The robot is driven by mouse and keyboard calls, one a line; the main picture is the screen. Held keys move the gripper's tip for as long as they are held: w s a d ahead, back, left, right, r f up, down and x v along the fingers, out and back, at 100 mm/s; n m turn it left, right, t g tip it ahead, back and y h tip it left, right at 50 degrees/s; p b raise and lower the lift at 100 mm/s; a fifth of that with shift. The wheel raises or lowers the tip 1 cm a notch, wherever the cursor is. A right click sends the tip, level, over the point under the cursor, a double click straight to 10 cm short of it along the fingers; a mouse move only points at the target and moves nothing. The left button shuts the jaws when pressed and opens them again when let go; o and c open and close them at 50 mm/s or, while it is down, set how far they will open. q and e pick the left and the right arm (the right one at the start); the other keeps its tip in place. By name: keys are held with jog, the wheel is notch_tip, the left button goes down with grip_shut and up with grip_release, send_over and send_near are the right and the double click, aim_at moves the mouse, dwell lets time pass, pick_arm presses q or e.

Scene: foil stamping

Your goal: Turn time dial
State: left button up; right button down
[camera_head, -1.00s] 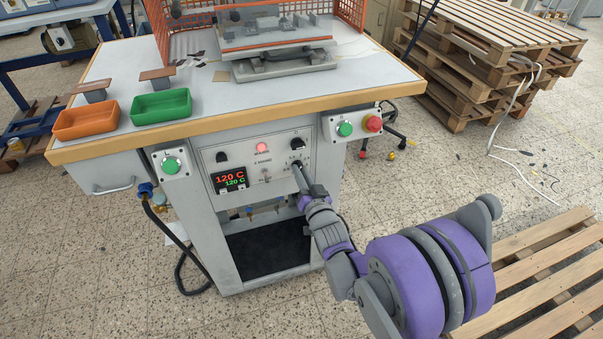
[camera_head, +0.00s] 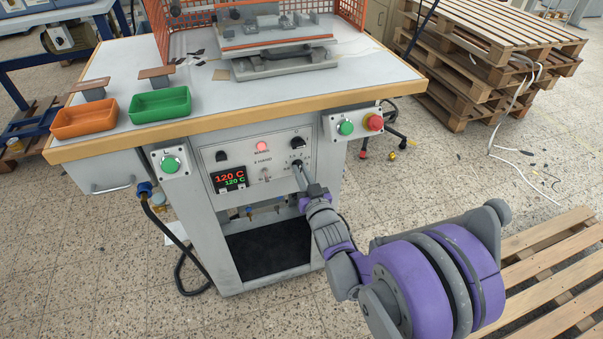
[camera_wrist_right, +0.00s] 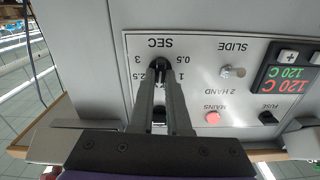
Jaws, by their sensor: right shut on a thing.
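The time dial (camera_wrist_right: 159,66) is a small black knob on the grey control panel (camera_head: 218,158). In the wrist view, a scale around it reads 0.5, 1, 2.5 and 3, with SEC printed beside it. My right gripper (camera_wrist_right: 159,72) has its two grey fingers on either side of the dial, shut on it. In the head view, my right gripper (camera_head: 298,166) reaches the dial at the panel's right side and covers most of it. The dial's pointer and part of the scale are hidden by the fingers. My left gripper is out of view.
The panel also has a temperature display (camera_head: 229,178) reading 120 C, a toggle switch (camera_head: 265,174), a red mains lamp (camera_head: 261,146) and another black knob (camera_head: 297,143). A green button and red stop (camera_head: 374,123) sit above right.

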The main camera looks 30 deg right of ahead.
jog(key=n+b, duration=0.1)
jog(key=n, duration=0.4)
jog(key=shift+n, duration=0.3)
dwell(0.4)
jog(key=c, duration=0.9)
grip_release()
jog(key=p+v, duration=0.1)
jog(key=v, duration=1)
jog(key=shift+w+f, duration=0.1)
